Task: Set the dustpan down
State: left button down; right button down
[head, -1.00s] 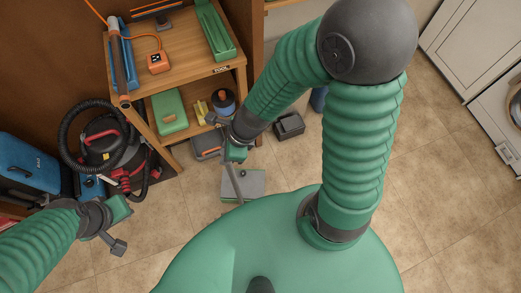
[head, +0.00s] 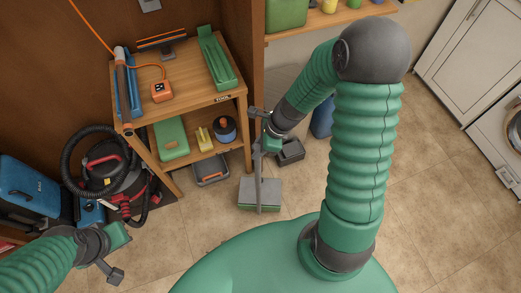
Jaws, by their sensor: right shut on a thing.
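The dustpan (head: 260,190) shows near the middle of the head view. It has a grey pan with a green lower edge and a long grey handle standing up from it. My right gripper (head: 267,133) is shut on the upper part of the handle. The pan hangs low over or rests on the tiled floor; I cannot tell whether it touches. My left gripper (head: 122,254) is at the lower left, away from the dustpan, with its fingers apart and nothing between them.
A wooden shelf unit (head: 188,92) with tools stands at the back left. A black and red vacuum cleaner (head: 112,178) and a blue case (head: 28,190) are at the left. A dark bin (head: 290,152) sits behind the dustpan. Tiled floor (head: 425,190) is clear at the right.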

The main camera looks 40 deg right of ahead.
jog(key=f, duration=0.1)
jog(key=d+f+b, duration=0.1)
jog(key=f, duration=0.1)
jog(key=shift+w+d+f, duration=0.15)
jog(key=shift+f, duration=0.1)
dwell(0.4)
jog(key=c, duration=1.2)
grip_release()
jog(key=shift+c, duration=0.2)
